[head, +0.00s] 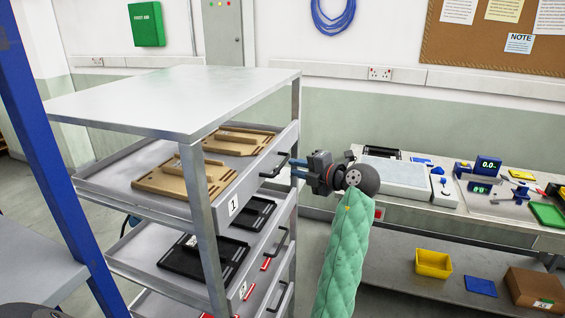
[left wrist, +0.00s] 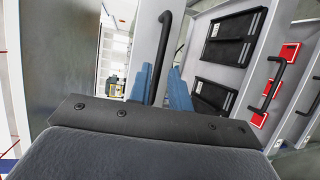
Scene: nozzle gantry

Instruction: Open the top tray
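The top tray (head: 112,183) is grey, marked 1, and sits in the rack with its front about level with the trays below. It carries brown slotted blocks (head: 185,182). Its black bar handle (head: 273,168) is on the front, and the handle also shows in the left wrist view (left wrist: 161,52). My left gripper (head: 297,168) is at the handle, its blue fingers pointing to the tray front. In the left wrist view the fingers (left wrist: 160,88) are apart, one on each side of the handle, with gaps showing. Whether they touch it I cannot tell. My right gripper is not in view.
The grey rack (head: 190,95) has lower trays with black holders (head: 203,257) and similar handles. A blue post (head: 55,150) stands at the left. A workbench (head: 450,221) with devices is at the right, with a yellow bin (head: 433,264) on its lower shelf.

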